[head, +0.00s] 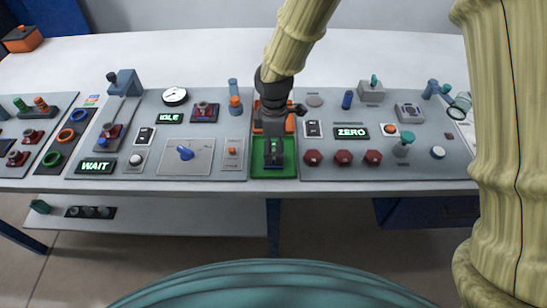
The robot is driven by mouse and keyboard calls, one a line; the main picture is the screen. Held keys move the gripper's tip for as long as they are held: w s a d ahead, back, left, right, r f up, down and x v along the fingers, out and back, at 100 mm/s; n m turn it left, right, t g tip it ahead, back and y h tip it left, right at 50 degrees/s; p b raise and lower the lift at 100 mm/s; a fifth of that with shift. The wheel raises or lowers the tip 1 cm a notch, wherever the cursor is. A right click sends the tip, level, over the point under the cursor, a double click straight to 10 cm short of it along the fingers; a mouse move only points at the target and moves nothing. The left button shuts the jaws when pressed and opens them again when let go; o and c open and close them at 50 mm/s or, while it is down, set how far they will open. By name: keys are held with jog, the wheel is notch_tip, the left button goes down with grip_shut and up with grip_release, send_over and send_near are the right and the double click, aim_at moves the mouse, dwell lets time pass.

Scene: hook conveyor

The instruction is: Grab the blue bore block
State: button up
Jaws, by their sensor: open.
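My gripper (275,138) is dark and points down over the middle of the console, above the green tray (289,171). It is open. A small dark block-like shape (274,158) shows in the green tray right below the gripper; its colour is too dark to tell, and I cannot tell whether it is the blue bore block or part of the gripper. I cannot tell whether the fingers are around it or above it. No other clearly blue block with a bore stands out.
An orange tray (261,125) lies behind the green one, partly hidden by my gripper. Panels with knobs and displays flank both trays. Red hex knobs (313,158) stand close on the right, a blue rotary knob (185,153) on the left.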

aim_at(273, 154)
jog(key=shift+s+f, duration=0.1)
jog(key=shift+f, duration=1.7)
jog(key=c, duration=1.3)
jog(key=shift+r, duration=0.15)
